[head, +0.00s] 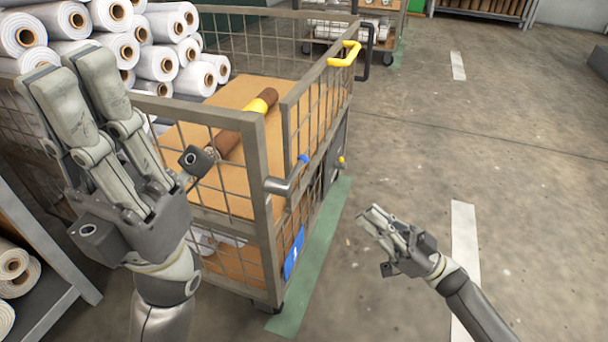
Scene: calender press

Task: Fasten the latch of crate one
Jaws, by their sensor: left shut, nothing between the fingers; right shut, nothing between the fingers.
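A wire-mesh crate (262,140) on wheels stands in the middle of the head view, with a small blue plate (293,252) low on its right side. A grey latch handle (283,186) with a blue tip sits on the crate's near corner post; I cannot tell whether it is fastened. My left gripper (72,78) is shut and empty, large in front of the crate's left part, its fingers pointing up. My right gripper (376,220) is shut and empty, over the floor to the right of the crate, apart from the latch.
A brown roll with a yellow band (262,101) lies on the crate's board. White rolls (160,60) are piled at upper left. A yellow handle (344,54) tops the crate's far right corner. A rack (45,235) stands at lower left.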

